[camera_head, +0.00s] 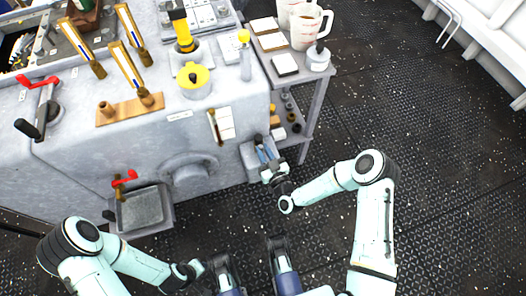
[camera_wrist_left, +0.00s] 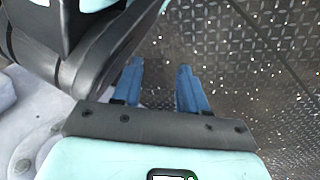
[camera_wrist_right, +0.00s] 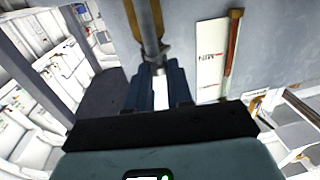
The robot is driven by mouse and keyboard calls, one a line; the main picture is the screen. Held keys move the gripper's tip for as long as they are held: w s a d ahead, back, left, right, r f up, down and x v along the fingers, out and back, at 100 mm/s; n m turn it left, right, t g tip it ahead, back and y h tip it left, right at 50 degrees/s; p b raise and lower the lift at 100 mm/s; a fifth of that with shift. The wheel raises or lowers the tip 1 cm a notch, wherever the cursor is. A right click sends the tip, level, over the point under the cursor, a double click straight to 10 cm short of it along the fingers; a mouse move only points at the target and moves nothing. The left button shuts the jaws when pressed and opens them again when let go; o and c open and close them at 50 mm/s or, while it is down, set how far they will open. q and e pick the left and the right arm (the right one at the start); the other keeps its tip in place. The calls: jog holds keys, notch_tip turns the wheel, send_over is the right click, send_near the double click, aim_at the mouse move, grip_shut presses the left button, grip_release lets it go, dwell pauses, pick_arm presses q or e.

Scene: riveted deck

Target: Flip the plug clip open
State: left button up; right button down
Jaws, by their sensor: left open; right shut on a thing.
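My right gripper (camera_head: 265,153) is low at the right end of the grey bench, beside a small grey box (camera_head: 252,160) on its side. In the right wrist view, the blue fingers (camera_wrist_right: 158,80) are closed on the lower end of a narrow grey bar (camera_wrist_right: 148,25). A curved brass-brown strip (camera_wrist_right: 131,18) lies behind this bar. I cannot tell for sure whether the bar is the plug clip; the fingers hide its gripped end. My left gripper (camera_wrist_left: 160,75) is open and empty over the dark deck in the left wrist view.
A white label card (camera_wrist_right: 212,55) with a brown-handled tool is on the bench face. A grey side table (camera_head: 315,75) with measuring jugs (camera_head: 308,25) stands right of the bench. A grey tray (camera_head: 142,208) juts from the bench front. The deck at right (camera_head: 430,150) is clear.

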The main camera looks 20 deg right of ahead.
jog(key=n+g+y+b, duration=0.1)
jog(key=n+y, duration=0.1)
jog(key=y, duration=0.1)
jog(key=d+n+g+y+b, duration=0.1)
jog(key=n+y+b, duration=0.1)
jog(key=y, duration=0.2)
jog(key=shift+w+f+n+g, duration=0.1)
jog(key=shift+n+g, duration=0.3)
jog(key=shift+d+n+g+y, duration=0.1)
jog(key=shift+n+g+y, duration=0.45)
jog(key=shift+y, duration=0.25)
pick_arm(q)
jog(key=s+f+g, duration=0.2)
jog(key=s+f, duration=0.2)
jog(key=s, duration=0.3)
jog(key=shift+a+n+g, duration=0.3)
jog(key=shift+a, duration=0.15)
pick_arm(e)
jog(key=shift+w+d+n+g+y, duration=0.1)
jog(key=shift+n+g+y, duration=0.75)
jog(key=shift+y, duration=0.05)
jog(key=c, duration=1)
grip_release()
